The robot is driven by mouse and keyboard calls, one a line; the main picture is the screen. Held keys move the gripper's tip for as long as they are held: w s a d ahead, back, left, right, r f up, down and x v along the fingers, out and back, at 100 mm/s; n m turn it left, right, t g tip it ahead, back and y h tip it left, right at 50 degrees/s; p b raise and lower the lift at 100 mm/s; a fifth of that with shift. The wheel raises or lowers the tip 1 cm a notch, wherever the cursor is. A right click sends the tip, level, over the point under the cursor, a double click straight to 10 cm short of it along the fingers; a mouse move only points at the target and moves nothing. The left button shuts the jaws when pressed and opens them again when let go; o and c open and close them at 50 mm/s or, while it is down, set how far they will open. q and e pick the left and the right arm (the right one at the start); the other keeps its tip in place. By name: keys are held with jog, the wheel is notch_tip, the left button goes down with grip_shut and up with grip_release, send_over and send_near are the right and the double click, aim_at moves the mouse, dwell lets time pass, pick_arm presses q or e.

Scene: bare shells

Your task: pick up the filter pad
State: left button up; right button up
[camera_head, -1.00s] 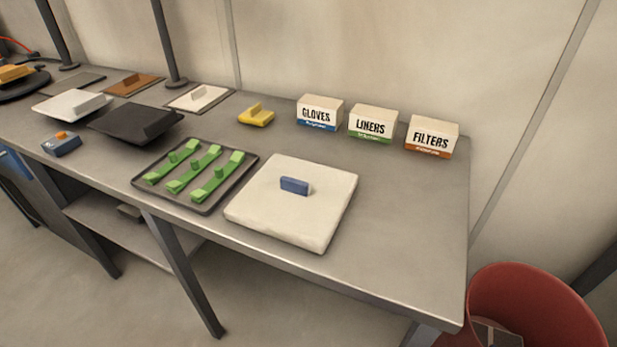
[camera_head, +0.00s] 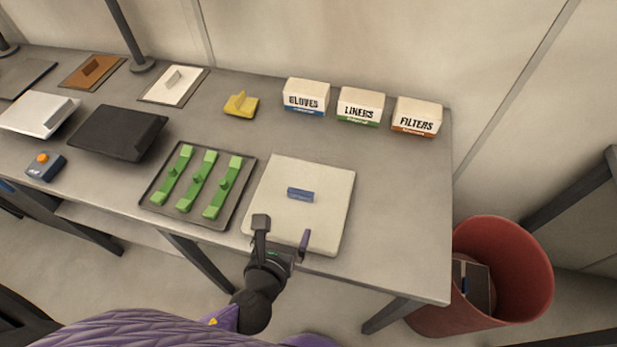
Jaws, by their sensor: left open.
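The filter pad (camera_head: 325,215) looks to be the thick off-white square slab lying flat near the front edge of the table, with a small blue block (camera_head: 300,194) on its top. My left gripper (camera_head: 282,235) is open and empty at the pad's front edge, its fingers spread apart left and right. From this view I cannot tell whether it touches the pad. My right gripper is out of view.
A dark tray (camera_head: 150,199) with green parts stands just left of the pad. A red bin (camera_head: 535,270) is at the right. The table right of the pad is clear.

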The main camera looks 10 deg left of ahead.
aim_at(300, 195)
pick_arm(q)
jog(key=x, duration=0.3)
jog(key=r+b+x, duration=0.1)
jog(key=x, duration=0.2)
jog(key=b+x, duration=0.1)
jog(key=x, duration=0.2)
jog(key=shift+w, duration=0.65)
jog(key=shift+r, duration=0.15)
jog(key=c, duration=1)
